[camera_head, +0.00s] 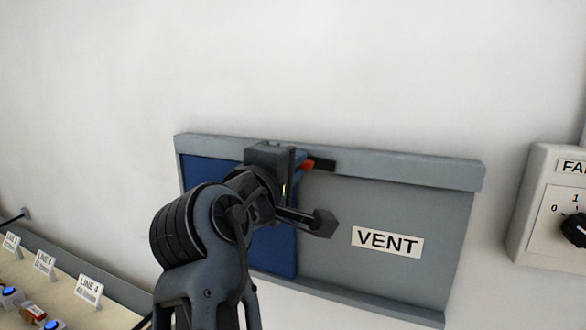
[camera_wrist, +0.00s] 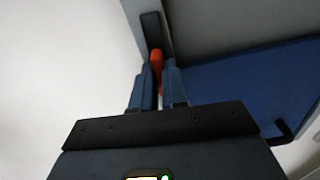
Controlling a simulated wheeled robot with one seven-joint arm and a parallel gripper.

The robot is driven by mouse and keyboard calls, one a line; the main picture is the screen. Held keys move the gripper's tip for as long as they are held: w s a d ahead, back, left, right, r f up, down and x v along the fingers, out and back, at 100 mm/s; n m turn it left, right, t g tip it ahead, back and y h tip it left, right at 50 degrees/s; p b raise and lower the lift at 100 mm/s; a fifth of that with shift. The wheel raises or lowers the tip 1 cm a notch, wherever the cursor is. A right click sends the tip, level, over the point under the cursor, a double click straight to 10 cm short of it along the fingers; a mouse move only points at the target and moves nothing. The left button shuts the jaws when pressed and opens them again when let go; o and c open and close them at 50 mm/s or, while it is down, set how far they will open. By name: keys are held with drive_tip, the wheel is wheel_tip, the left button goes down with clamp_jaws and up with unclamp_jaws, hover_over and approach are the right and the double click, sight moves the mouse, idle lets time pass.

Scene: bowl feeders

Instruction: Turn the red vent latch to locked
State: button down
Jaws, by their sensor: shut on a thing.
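The red vent latch (camera_head: 309,165) is at the top rail of the grey vent panel in the head view, mostly hidden behind my gripper. A dark piece (camera_head: 323,165) is at its right end. In the wrist view, the red latch (camera_wrist: 156,58) shows between the two blue fingers, with a dark block beyond it. My gripper (camera_wrist: 158,78) is shut on the latch. In the head view my gripper (camera_head: 296,170) is in front of the panel's upper part. The locked mark, if any, is not visible.
A grey panel (camera_head: 400,200) bears a VENT label (camera_head: 387,242). A blue panel (camera_head: 205,172) is at its left. A dark bar end (camera_head: 323,223) sticks out in front. A white box with a dial (camera_head: 574,230) is at the right. Line signs (camera_head: 89,288) stand at lower left.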

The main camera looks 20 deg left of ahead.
drive_tip(key=shift+w+f+m+b, duration=0.1)
drive_tip(key=shift+m+b, duration=6.75)
drive_tip(key=shift+m, duration=1.55)
drive_tip(key=c, duration=1.2)
unclamp_jaws()
drive_tip(key=shift+o, duration=0.2)
drive_tip(key=s, duration=0.7)
drive_tip(key=shift+s+b, duration=0.4)
drive_tip(key=shift+a, duration=0.1)
